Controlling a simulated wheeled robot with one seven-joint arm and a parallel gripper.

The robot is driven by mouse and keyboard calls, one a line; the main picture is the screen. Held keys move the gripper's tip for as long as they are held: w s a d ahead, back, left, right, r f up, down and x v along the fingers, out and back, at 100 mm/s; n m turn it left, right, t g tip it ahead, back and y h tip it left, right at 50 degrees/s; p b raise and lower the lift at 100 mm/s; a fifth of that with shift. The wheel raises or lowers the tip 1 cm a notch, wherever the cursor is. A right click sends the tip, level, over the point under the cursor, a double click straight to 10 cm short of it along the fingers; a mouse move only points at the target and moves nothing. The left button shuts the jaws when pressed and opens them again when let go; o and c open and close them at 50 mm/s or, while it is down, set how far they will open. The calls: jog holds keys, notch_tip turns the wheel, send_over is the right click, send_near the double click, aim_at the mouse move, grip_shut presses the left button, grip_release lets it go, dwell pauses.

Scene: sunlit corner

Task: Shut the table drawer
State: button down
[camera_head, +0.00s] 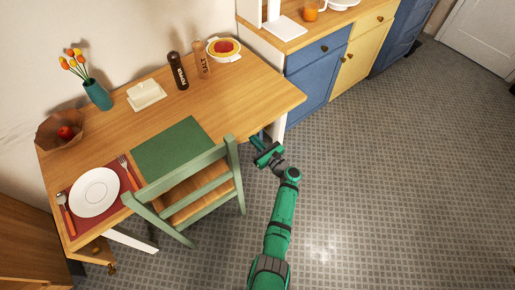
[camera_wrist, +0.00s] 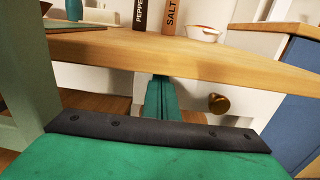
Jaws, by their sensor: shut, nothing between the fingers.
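The wooden table (camera_head: 235,107) fills the left of the head view. My gripper (camera_head: 258,143) is low beside its front right edge, right of the green chair. In the wrist view my gripper (camera_wrist: 160,98) is shut and empty, with its fingertips under the table top (camera_wrist: 170,52). A round brass knob (camera_wrist: 219,103) shows below the top, right of my fingers and apart from them, against a pale panel. A wooden piece with a dark knob (camera_head: 112,268) juts out under the table's front left corner; it looks like an open drawer, but I cannot be certain.
The green chair (camera_head: 199,185) stands at the table's front, close left of my gripper. The table carries a white plate (camera_head: 95,192), a vase (camera_head: 98,95), a pepper mill (camera_head: 178,71) and other items. A blue cabinet (camera_head: 318,77) stands behind. The floor on the right is clear.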

jog(key=x, duration=0.3)
jog(key=shift+w+a, duration=0.15)
jog(key=shift+w, duration=0.05)
jog(key=shift+w+a+r, duration=0.15)
jog(key=shift+w+a, duration=0.05)
jog(key=shift+w, duration=0.1)
jog(key=shift+r, duration=0.1)
jog(key=shift+s+d+f, duration=0.2)
jog(key=shift+s+d, duration=0.2)
jog(key=shift+d, duration=0.15)
jog(key=v, duration=1.3)
jog(key=shift+s, duration=0.3)
jog(key=shift+f, duration=0.1)
